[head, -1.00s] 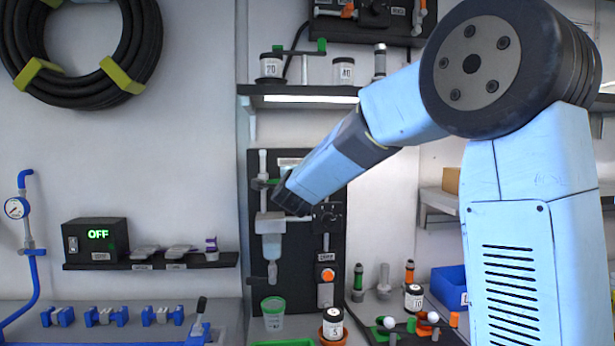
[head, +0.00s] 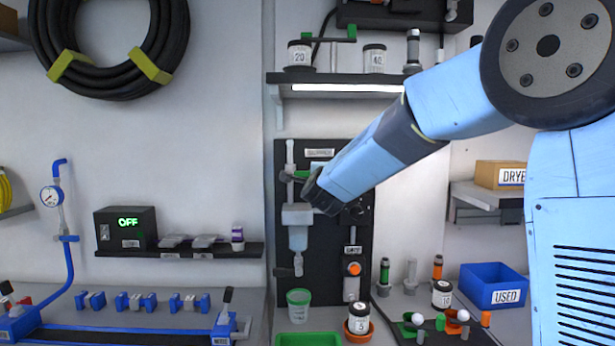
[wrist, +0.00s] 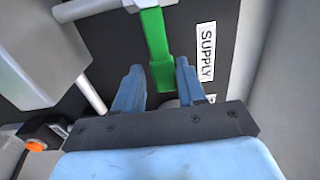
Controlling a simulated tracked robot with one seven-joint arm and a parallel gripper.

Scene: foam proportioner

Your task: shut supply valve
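The supply valve has a green lever handle (head: 296,175) on a vertical white pipe (head: 290,153) of the black wall panel. The handle points sideways, crosswise to the pipe. In the wrist view the green handle (wrist: 157,48) reaches down between the two blue fingers of my gripper (wrist: 158,76). The fingers are apart, with a gap visible on each side of the handle's end. The label SUPPLY (wrist: 206,53) is beside it. In the head view my gripper (head: 314,196) is in front of the panel, just right of the handle, and hides part of it.
A clear vessel (head: 298,238) hangs under a grey block below the valve. A black knob (head: 357,208) is partly behind my gripper. A green-rimmed cup (head: 299,305) and jar (head: 359,318) stand below. A lit shelf (head: 335,85) juts out above the panel.

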